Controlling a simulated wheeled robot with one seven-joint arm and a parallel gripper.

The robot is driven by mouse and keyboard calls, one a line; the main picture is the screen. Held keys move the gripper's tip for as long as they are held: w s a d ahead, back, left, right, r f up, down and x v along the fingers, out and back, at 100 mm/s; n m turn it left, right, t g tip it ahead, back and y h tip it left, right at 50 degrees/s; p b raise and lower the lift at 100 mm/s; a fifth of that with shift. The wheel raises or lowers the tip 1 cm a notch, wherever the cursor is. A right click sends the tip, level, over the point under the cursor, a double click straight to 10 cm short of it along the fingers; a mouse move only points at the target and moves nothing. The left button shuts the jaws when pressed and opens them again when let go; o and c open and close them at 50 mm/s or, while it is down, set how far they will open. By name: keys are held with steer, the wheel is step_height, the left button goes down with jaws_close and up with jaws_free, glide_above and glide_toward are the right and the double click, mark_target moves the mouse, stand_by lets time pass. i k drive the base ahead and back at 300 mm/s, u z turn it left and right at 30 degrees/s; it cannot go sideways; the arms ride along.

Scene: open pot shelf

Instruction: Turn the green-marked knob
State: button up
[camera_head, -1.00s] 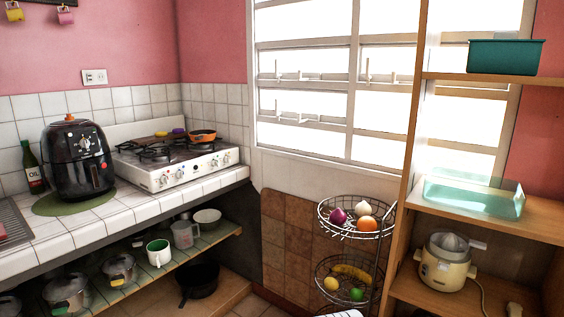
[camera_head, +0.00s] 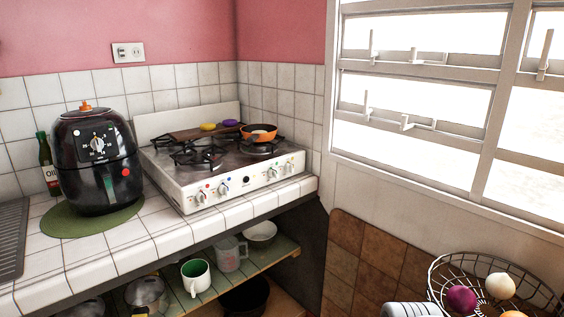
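The white gas stove (camera_head: 240,190) stands on the tiled counter, left of centre. Its front panel faces right and toward me. Several small pale knobs line this panel: two on the left, a left one (camera_head: 199,198) and another beside it (camera_head: 222,188), and two on the right (camera_head: 271,174) and (camera_head: 289,167) at the far right. My gripper's fingers are not in view.
A black air fryer (camera_head: 97,165) stands left of the stove on a green mat (camera_head: 60,224). An orange pan (camera_head: 259,133) sits on a back burner. A wire basket (camera_head: 535,285) with produce is at lower right. The shelf below holds a mug (camera_head: 195,276) and pots.

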mark_target(273, 172)
steer(key=i, duration=0.4)
steer(key=u, duration=1.85)
